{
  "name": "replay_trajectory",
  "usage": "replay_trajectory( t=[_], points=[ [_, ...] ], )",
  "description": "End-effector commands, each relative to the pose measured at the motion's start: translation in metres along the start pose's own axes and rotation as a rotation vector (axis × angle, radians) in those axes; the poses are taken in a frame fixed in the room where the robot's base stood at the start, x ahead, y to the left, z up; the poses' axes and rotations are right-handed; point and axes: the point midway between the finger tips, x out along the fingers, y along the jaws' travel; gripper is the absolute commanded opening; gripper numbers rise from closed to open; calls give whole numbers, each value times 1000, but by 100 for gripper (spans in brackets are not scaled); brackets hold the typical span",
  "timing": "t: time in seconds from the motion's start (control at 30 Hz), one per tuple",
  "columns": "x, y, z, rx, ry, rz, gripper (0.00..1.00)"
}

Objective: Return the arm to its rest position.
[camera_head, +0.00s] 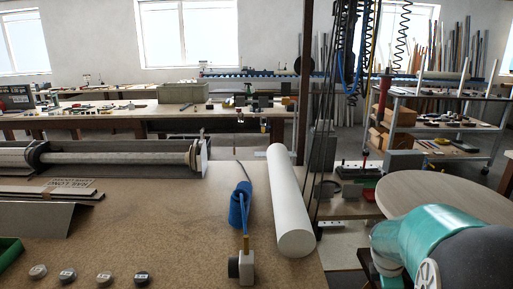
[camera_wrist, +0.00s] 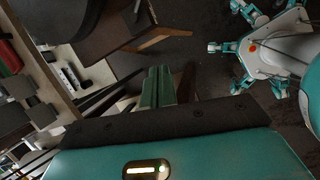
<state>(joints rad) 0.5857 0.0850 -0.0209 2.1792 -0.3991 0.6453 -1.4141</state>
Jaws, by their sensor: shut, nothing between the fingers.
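My arm (camera_head: 430,245) shows in teal and dark grey at the lower right of the head view, beside a round wooden top (camera_head: 445,198). Its end is out of that frame. In the wrist view, my gripper (camera_wrist: 158,75) shows as green fingers close together beyond the black edge of the teal hand. It is shut and empty, pointing over dark floor, apart from the furniture. Part of my own white and teal body and legs shows at the upper right of the wrist view.
The workbench (camera_head: 180,235) carries a white roll (camera_head: 289,200), a blue tool (camera_head: 239,205), several small round pieces and a long metal machine (camera_head: 115,158). A shelf cart (camera_head: 440,125) stands behind the round top.

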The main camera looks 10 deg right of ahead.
Motion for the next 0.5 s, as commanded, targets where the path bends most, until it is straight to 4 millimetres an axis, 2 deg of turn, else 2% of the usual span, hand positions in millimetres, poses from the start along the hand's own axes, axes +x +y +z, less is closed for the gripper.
replay_trajectory(
  t=[0.03,0.2,0.37,0.5],
  points=[
    [-24,-1,-17,67,19,32,0],
    [-89,-21,-68,342,114,88,0],
    [-143,-52,-109,588,231,103,0],
    [-182,-88,-140,794,348,78,0]
  ],
)
